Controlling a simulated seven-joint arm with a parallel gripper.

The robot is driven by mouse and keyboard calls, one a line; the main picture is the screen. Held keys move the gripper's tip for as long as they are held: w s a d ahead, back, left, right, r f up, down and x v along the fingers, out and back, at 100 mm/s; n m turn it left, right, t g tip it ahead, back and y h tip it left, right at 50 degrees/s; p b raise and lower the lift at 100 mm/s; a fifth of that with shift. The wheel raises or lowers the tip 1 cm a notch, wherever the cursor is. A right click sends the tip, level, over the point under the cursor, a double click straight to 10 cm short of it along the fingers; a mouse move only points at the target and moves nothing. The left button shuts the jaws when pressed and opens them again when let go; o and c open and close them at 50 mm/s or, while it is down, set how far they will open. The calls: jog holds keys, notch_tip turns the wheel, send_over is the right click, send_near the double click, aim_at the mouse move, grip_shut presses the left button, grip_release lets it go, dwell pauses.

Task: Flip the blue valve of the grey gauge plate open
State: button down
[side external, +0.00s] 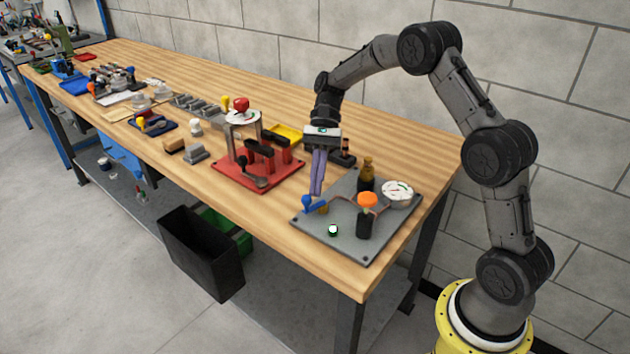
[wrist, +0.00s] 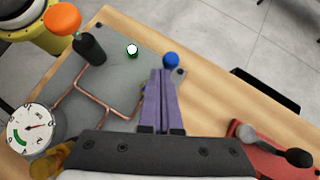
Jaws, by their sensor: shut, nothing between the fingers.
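The grey gauge plate (side external: 343,246) lies at the near right end of the wooden table. Its blue valve (side external: 309,204) is at the plate's left corner, with a round blue knob upright. In the wrist view the blue valve (wrist: 170,60) shows just beyond my fingertips. My gripper (side external: 317,192) is shut and empty, pointing down close above the blue valve; it also shows in the wrist view (wrist: 161,74). I cannot tell whether the fingertips touch the valve. The valve's lower part is hidden by the fingers in the wrist view.
The plate also carries an orange-topped valve (side external: 367,202), a white dial gauge (side external: 397,193), a brass fitting (side external: 366,175), copper tubing (wrist: 96,98) and a green-white light (side external: 333,230). A red plate (side external: 245,178) with dark handles stands to the left. Bare table lies between the plates.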

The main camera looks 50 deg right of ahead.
jog(key=shift+s+d, duration=0.15)
jog(key=shift+s, duration=0.1)
jog(key=shift+d, duration=0.1)
jog(key=shift+w+d, duration=0.2)
jog(key=shift+d, duration=0.1)
jog(key=d, duration=0.1)
jog(key=w+d, duration=0.1)
jog(key=shift+d+f, duration=0.1)
jog(key=shift+d, duration=0.25)
jog(key=v, duration=1)
jog(key=shift+s+d, duration=0.15)
jog(key=shift+d, duration=0.1)
